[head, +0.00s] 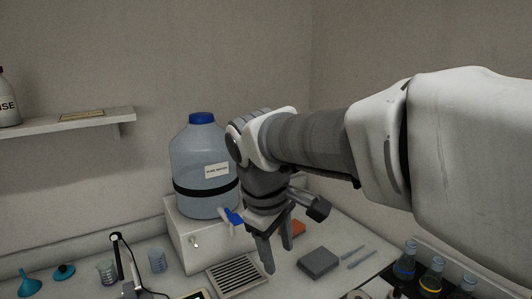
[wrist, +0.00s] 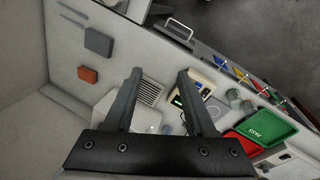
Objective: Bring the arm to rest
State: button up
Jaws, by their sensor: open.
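My gripper (head: 279,254) hangs from my arm over the bench, pointing down, in the head view. Its two dark fingers are apart and nothing is between them. In the wrist view my gripper (wrist: 158,82) also shows open and empty, with the bench below it. My arm reaches in from the right side of the head view, in front of the back wall. It hides part of the bench and the right side of the big water bottle's stand.
A large water bottle (head: 204,165) with a blue cap stands on a white box (head: 190,235) close left of my gripper. A vent grille (head: 236,275), a grey block (head: 318,263) and several flasks (head: 432,273) are nearby. A green tray (wrist: 268,127) lies at right in the wrist view.

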jog(key=s+d+f+m+t+y, duration=0.1)
jog(key=s+d+f+m+t, duration=0.1)
jog(key=s+d+m, duration=0.8)
jog(key=shift+s+d+t+y, duration=0.3)
jog(key=shift+s+d+t, duration=0.2)
jog(key=shift+s+d, duration=0.5)
jog(key=shift+s+f, duration=0.25)
jog(key=shift+s, duration=0.1)
jog(key=shift+c, duration=0.5)
